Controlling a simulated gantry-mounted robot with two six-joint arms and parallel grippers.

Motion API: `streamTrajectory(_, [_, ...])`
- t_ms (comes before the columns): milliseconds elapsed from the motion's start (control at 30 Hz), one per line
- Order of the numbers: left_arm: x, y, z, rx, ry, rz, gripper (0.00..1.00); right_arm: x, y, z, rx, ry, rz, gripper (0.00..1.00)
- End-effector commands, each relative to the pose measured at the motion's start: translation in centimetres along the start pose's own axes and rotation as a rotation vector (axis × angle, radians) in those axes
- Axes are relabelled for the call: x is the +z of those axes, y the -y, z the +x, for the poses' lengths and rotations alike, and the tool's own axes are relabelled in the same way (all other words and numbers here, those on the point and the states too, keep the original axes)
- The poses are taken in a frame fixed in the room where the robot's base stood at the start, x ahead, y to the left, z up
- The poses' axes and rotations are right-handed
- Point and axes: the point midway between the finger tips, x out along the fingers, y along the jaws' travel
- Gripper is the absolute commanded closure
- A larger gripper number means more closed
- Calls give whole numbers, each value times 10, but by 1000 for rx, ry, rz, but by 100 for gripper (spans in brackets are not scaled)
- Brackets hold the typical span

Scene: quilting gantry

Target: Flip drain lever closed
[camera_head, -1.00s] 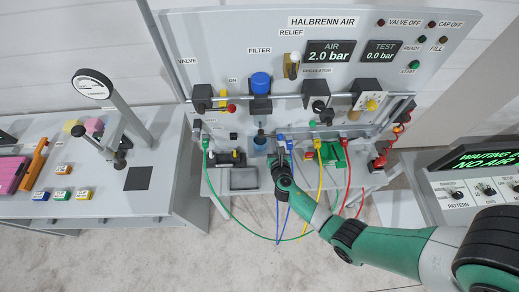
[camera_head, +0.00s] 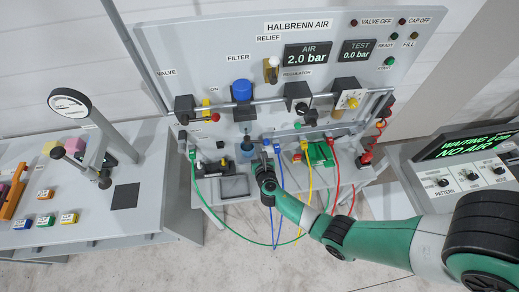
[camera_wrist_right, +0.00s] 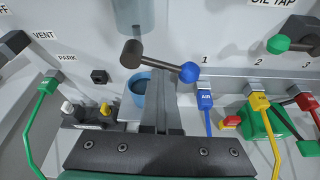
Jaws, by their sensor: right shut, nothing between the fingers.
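The drain lever (camera_wrist_right: 160,64) is a dark bar with a blue ball at its right end, under the clear filter bowl (camera_wrist_right: 133,15) in the right wrist view. It slopes down to the right from a dark rounded hub. My right gripper (camera_wrist_right: 165,85) is shut and empty, its fingers just below the lever bar and near the blue ball; I cannot tell whether they touch it. In the head view my right gripper (camera_head: 262,164) is in front of the panel, below the filter with its blue cap (camera_head: 242,90). My left gripper is not in view.
A blue cup (camera_wrist_right: 139,86) stands behind the fingers. Green (camera_wrist_right: 40,110), blue (camera_wrist_right: 206,108), yellow (camera_wrist_right: 262,115) and red hoses hang close by. A grey tray (camera_head: 233,187) lies on the shelf at left. A green box (camera_head: 318,154) sits at right.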

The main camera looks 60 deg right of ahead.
Motion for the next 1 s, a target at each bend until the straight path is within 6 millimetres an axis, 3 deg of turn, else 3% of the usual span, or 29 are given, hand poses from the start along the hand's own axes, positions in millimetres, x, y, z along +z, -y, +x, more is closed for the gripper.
streamTrajectory(267, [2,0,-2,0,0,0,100,-2,-1,0,2,2,1,100])
streamTrajectory(367, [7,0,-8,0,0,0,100,-12,-1,0,2,1,0,100])
streamTrajectory(533, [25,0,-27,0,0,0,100,-46,-3,-2,1,-1,-2,100])
streamTrajectory(600, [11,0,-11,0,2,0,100,-32,-3,-26,3,0,-1,100])
streamTrajectory(800, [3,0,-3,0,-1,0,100,-35,1,-72,4,-1,-1,100])
streamTrajectory(1000, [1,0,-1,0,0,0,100,-36,4,-99,1,0,0,100])
